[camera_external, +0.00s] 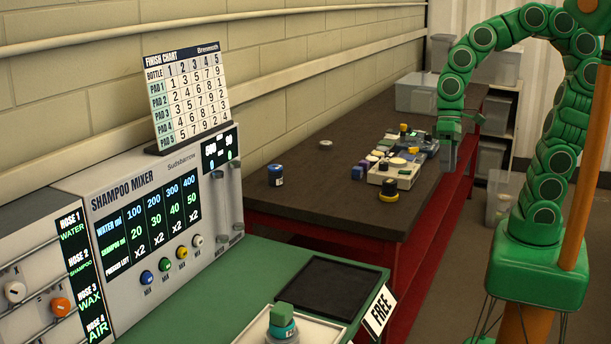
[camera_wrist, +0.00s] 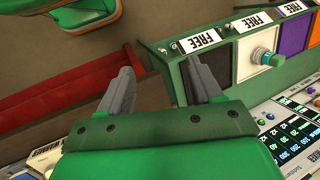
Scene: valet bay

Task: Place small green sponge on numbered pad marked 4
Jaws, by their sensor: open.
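The small green sponge cannot be picked out with certainty. A green block-like top (camera_external: 283,314) sits on a teal round container on a white pad at the front of the external view. It also shows in the wrist view (camera_wrist: 263,55). No pad's number is readable; a light tray (camera_external: 404,181) on the dark table carries several small coloured items too small to identify. My gripper (camera_external: 449,158) hangs near the right edge of the dark table, beside these items. In the wrist view its two grey fingers (camera_wrist: 158,82) are apart with nothing between them.
The dark table (camera_external: 335,190) has free room left of the tray, with a dark blue jar (camera_external: 275,175) on it. The green bench (camera_external: 235,285) has a black pad (camera_external: 328,288) with a FREE label. The shampoo mixer (camera_external: 150,220) and finish chart (camera_external: 188,92) stand along the wall.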

